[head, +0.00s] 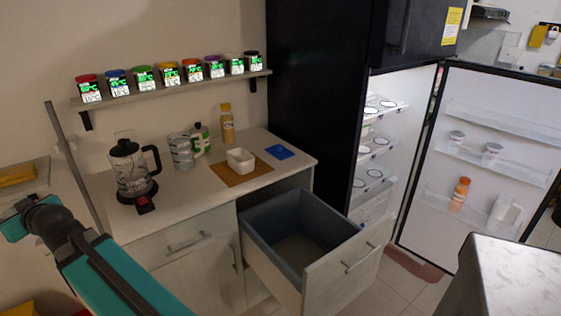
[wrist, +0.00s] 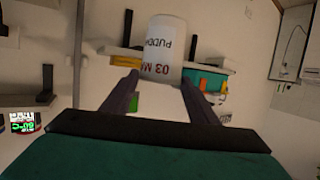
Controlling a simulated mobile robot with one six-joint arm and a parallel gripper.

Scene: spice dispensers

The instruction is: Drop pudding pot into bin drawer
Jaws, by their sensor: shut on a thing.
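My gripper (wrist: 160,78) is shut on the pudding pot (wrist: 165,42), a white cylinder with dark printed lettering. The pot sits between the fingertips in the wrist view. Neither the pot nor my fingers show in the head view, where only my teal arm reaches in at the lower left. The bin drawer (head: 336,273) is pulled open below the counter, right of centre in the head view. It has a pale wooden front with a handle and a grey-blue liner. The visible part of the liner looks empty. My arm is well left of the drawer.
A spice shelf (head: 175,88) runs above. The fridge door (head: 483,165) stands open at right. A marble-topped block (head: 515,280) is at lower right.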

